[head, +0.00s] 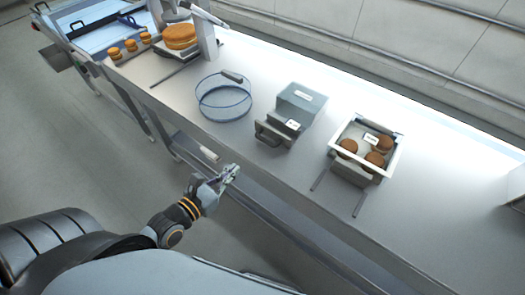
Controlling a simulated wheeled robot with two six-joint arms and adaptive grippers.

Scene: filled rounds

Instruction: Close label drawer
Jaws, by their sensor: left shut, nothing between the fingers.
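The label drawer (285,127) is a grey box front with a dark handle, pulled partly out of a small grey cabinet (302,98) on the counter. A white label shows on it. My left gripper (231,172) is shut and empty, in front of the counter's near edge, below and to the left of the drawer handle and apart from it. My right gripper is not in view.
A round glass-like bowl or ring (222,104) stands left of the cabinet. A white tray (397,160) with brown rounds stands to the right. A machine with orange rounds (180,37) is at the far left. The counter (440,215) is clear at the right.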

